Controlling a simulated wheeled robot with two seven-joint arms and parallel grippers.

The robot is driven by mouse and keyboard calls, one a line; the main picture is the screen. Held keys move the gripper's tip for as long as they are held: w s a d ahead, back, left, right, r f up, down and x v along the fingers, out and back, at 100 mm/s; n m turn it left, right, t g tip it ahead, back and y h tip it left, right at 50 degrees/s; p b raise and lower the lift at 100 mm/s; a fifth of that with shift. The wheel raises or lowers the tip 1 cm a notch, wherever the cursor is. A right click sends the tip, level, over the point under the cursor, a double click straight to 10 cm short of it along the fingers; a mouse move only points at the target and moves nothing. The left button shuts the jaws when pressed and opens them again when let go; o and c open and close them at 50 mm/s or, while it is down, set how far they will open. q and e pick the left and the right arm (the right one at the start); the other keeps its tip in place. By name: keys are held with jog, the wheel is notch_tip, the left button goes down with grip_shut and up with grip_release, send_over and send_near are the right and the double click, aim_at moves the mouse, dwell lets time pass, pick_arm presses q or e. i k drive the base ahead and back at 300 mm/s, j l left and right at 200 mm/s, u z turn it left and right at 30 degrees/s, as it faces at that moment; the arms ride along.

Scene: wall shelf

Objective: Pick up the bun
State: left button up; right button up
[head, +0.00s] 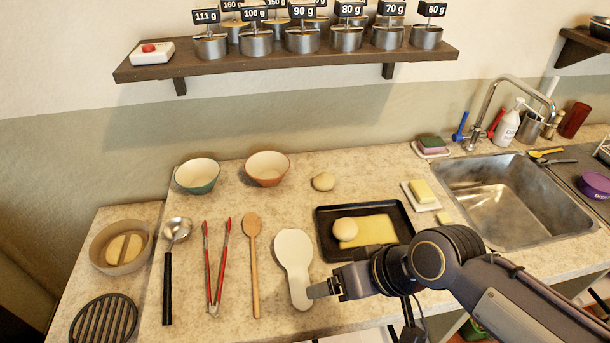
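A round pale bun (323,181) sits on the counter behind the black tray. A second round bun-like piece (345,228) lies in the black tray (322,213), beside a flat yellow sheet (375,231). My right gripper (318,290) comes in from the right, in front of the tray, with its tips at the lower part of the white spoon rest (294,255). I cannot tell whether it touches the rest, or whether its fingers are apart. It is clear of both round pieces. My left gripper is not in view.
Tongs (217,268), a wooden spoon (253,260) and a ladle (169,260) lie at left. Two bowls (197,175) (267,168) stand at the back. A butter dish (421,194) and sink (510,195) are right. A shelf (290,62) with labelled weights hangs above.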

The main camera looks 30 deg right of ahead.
aim_at(325, 181)
jog(key=k+l+u, duration=0.1)
jog(key=l+u, duration=0.2)
jog(key=k+l+u, duration=0.25)
jog(key=l, duration=0.2)
jog(key=k+l+u, duration=0.1)
jog(key=l+u, duration=0.2)
jog(key=k+l+u, duration=0.3)
jog(key=i+l, duration=0.05)
jog(key=i, duration=0.05)
